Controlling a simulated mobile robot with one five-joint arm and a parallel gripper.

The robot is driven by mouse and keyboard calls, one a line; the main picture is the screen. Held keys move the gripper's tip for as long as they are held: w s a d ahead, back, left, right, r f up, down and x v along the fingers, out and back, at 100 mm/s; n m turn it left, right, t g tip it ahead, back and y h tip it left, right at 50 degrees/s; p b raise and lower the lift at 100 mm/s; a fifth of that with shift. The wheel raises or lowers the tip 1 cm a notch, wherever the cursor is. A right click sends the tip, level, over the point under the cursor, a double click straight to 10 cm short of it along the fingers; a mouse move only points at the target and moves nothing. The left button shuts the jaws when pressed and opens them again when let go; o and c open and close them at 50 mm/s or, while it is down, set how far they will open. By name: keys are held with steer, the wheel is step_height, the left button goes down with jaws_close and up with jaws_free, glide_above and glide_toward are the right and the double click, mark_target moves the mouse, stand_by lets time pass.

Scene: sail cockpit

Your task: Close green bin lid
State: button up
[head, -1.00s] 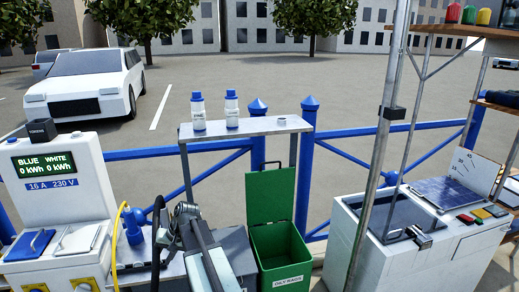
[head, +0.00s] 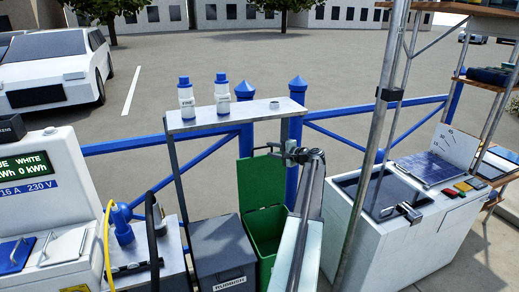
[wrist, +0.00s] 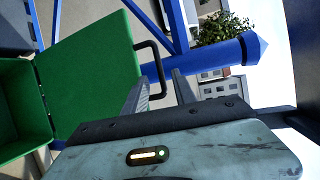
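The green bin (head: 267,222) stands below a metal shelf, with its green lid (head: 258,182) raised upright at the back. In the wrist view, the lid (wrist: 92,72) fills the left middle, with a black handle (wrist: 160,66) on its edge. Part of the bin's open interior (wrist: 18,108) shows at far left. My gripper (head: 290,152) is beside the lid's right edge, near its top. My arm hides the bin's right front.
A grey rubbish bin (head: 224,252) stands left of the green bin. Two bottles (head: 204,98) stand on the metal shelf (head: 238,114) above. A blue railing (head: 165,142) runs behind. A metal pole (head: 374,150) and a white cabinet (head: 400,235) stand on the right.

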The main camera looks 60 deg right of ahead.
steer(key=b+x, duration=0.1)
steer(key=x, duration=0.5)
steer(key=shift+w+f, duration=0.15)
steer(key=shift+w, duration=0.2)
steer(key=shift+a, duration=0.1)
jaws_close()
steer(key=shift+s, duration=0.1)
stand_by(0.7)
